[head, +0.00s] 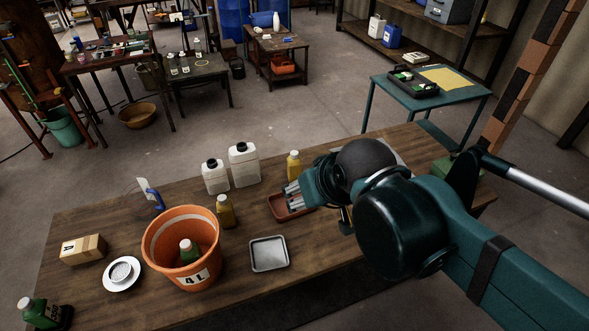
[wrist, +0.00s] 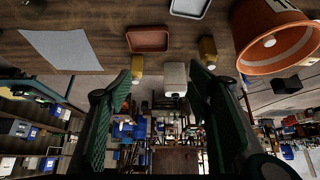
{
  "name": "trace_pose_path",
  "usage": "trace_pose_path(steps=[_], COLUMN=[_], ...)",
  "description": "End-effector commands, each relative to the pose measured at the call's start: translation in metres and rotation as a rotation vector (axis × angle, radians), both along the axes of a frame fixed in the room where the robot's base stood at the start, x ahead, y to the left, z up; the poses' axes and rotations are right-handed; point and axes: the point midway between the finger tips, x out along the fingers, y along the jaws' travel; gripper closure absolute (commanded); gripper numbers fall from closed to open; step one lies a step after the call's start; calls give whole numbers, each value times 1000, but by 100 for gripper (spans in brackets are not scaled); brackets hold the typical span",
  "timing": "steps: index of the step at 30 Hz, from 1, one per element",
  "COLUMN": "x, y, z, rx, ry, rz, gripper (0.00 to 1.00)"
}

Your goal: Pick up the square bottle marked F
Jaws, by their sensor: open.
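Two pale square bottles with black caps stand upright side by side at the table's back edge, a smaller one (head: 215,177) and a larger one (head: 244,166). No F is readable on either, so I cannot tell which is marked F. My gripper (head: 291,193) is open and empty, right of these bottles, above the reddish tray. In the wrist view, my gripper (wrist: 160,72) has its fingers spread, with one pale bottle (wrist: 174,80) seen beyond, between them and apart from them. A green bottle (head: 38,312) stands front left; another (head: 188,250) is in the orange bucket.
Yellow bottles (head: 226,212) (head: 294,165) stand near the pale bottles. The orange bucket (head: 160,252) marked 4L, a grey tray (head: 268,254), a carton (head: 83,249) and a white dish (head: 122,274) occupy the table (head: 330,267). A reddish tray (head: 284,209) lies beneath my gripper.

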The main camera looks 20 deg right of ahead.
Motion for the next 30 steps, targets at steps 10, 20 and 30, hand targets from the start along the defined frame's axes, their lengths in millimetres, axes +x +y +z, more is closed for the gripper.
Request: trace_pose_path(steps=[10,20,30], x=[24,64,108], y=[-4,-11,-20], z=[8,15,14], rx=[54,137,215], ry=[38,99,159], rz=[-89,-236,-395], gripper=[49,49,49])
